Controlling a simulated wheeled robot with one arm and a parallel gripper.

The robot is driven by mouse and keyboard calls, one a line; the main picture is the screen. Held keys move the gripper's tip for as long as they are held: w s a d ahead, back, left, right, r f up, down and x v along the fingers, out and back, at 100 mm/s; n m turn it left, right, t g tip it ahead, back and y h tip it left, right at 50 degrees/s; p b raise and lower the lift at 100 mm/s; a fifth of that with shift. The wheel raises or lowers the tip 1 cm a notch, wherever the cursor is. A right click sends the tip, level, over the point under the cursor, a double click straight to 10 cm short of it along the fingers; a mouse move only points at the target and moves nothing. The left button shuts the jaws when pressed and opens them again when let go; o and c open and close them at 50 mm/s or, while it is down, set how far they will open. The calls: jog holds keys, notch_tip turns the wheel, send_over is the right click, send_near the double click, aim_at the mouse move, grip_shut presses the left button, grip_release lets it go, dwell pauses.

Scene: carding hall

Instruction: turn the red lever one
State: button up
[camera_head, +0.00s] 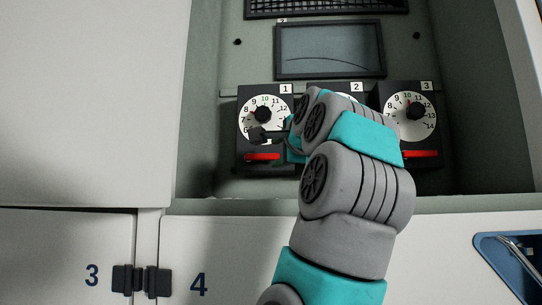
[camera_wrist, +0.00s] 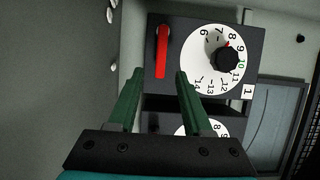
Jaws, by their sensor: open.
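The red lever of unit one (camera_head: 262,156) lies level on a black panel below a white numbered dial (camera_head: 249,121) marked 1. In the wrist view the red lever (camera_wrist: 162,52) runs lengthwise, with its lower end between the fingertips. My gripper (camera_wrist: 160,74) is open, with two green fingers pointing at panel one (camera_wrist: 209,88). The right fingertip looks close to the lever; whether it touches cannot be told. In the head view my arm comes from below and covers part of panel one and most of panel two.
Panel two (camera_head: 357,88) and panel three (camera_head: 415,85), with its own red lever (camera_head: 421,154), stand to the right in the same recess. A dark screen (camera_head: 330,50) is above. The recess has side walls and a lower ledge (camera_head: 240,207). Cabinet doors lie below.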

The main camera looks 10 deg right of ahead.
aim_at(270, 157)
jog(key=w, duration=0.5)
jog(key=shift+a+p, duration=0.15)
jog(key=shift+p, duration=0.15)
grip_shut()
dwell(1.1)
